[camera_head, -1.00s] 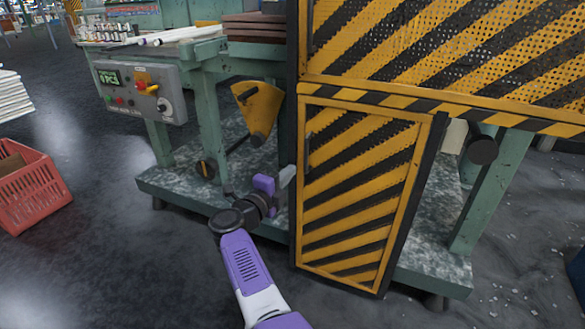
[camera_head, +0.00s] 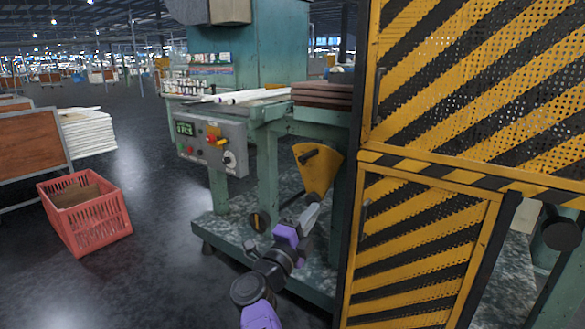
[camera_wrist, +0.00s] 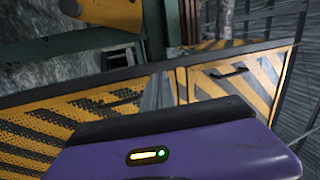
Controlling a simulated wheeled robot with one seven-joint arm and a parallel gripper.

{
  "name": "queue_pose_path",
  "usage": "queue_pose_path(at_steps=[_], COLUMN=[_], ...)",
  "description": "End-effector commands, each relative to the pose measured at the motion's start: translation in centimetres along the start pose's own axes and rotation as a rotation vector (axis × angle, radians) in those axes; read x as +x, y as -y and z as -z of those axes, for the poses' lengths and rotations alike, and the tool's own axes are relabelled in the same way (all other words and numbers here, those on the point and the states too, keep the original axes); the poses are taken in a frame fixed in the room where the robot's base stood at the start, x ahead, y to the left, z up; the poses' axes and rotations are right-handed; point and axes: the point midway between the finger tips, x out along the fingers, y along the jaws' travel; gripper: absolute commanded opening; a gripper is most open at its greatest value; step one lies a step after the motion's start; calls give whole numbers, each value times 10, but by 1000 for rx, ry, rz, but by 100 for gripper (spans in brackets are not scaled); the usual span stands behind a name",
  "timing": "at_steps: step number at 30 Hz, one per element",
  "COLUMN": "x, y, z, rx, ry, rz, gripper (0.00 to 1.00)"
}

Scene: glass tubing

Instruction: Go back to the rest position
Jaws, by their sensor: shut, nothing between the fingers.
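My gripper (camera_head: 310,215) is at the end of my purple and dark arm, low in the middle of the head view. It is shut and holds nothing that I can see. It is in front of the green machine's lower frame, below the yellow funnel-shaped guard (camera_head: 317,170) and left of the striped cabinet door (camera_head: 418,248). In the wrist view the purple wrist housing fills the bottom, and the fingers cannot be made out. Striped yellow and black panels (camera_wrist: 235,80) show beyond it.
The striped guard panel (camera_head: 480,80) stands close on the right. A control box (camera_head: 211,145) is on the machine's front. A red crate (camera_head: 90,222) is on the floor at left, near stacked white sheets (camera_head: 88,132). Open floor lies between the crate and the machine.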

Motion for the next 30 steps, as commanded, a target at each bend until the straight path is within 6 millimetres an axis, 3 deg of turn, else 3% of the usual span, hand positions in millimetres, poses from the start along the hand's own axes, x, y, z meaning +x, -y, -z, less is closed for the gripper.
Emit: queue_pose_path(at_steps=[5,11,20,30], x=[-9,-40,-118,-226], y=[-3,-22,-60,-89], z=[32,78,153,239], rx=[-132,-337,-655,-969], ry=[58,139,271,431], rz=[147,293,427,471], gripper=[0,0,0,0])
